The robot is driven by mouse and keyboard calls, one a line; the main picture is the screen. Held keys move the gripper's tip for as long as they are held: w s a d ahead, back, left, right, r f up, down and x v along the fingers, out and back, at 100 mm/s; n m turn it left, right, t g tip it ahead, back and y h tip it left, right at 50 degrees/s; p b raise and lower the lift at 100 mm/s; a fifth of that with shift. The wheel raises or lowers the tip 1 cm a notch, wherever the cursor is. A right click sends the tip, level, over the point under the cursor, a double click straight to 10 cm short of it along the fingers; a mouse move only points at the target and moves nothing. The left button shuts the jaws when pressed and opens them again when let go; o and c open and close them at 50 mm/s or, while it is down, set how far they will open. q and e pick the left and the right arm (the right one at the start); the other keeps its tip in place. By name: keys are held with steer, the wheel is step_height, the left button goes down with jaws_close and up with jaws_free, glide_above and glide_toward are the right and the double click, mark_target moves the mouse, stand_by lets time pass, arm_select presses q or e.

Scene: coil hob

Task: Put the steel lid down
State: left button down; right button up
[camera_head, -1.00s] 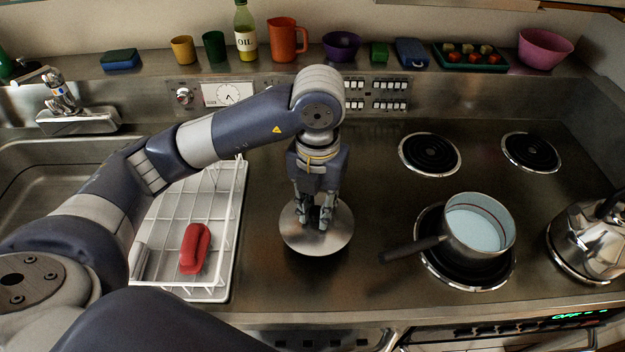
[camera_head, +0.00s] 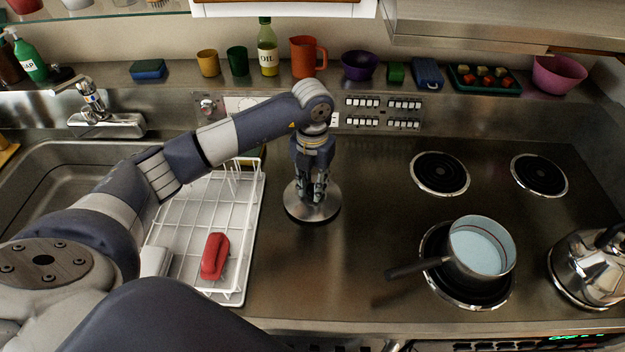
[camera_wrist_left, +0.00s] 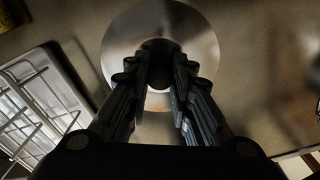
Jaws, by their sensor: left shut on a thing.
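The steel lid (camera_head: 300,209) is a round, shiny disc at the middle of the head view, over the counter between the dish rack and the hob. It lies level, and I cannot tell whether it touches the counter. My left gripper (camera_head: 314,196) points down and is shut on the lid's dark knob. In the left wrist view, the fingers (camera_wrist_left: 160,85) reach either side of the dark knob at the centre of the lid (camera_wrist_left: 199,40). My right gripper does not show.
A white dish rack (camera_head: 251,225) with a red object (camera_head: 214,256) stands to the left. A saucepan (camera_head: 482,247) of pale blue liquid sits on a front coil, its handle pointing left. A kettle (camera_head: 590,265) stands far right. The counter in front of the lid is clear.

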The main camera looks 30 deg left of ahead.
mark_target(312, 187)
arm_select(q)
steer(key=shift+f+b, duration=0.3)
steer(key=c, duration=1.4)
jaws_free()
steer(key=shift+r, duration=0.15)
step_height(312, 187, up, 12)
steer(key=b, duration=0.3)
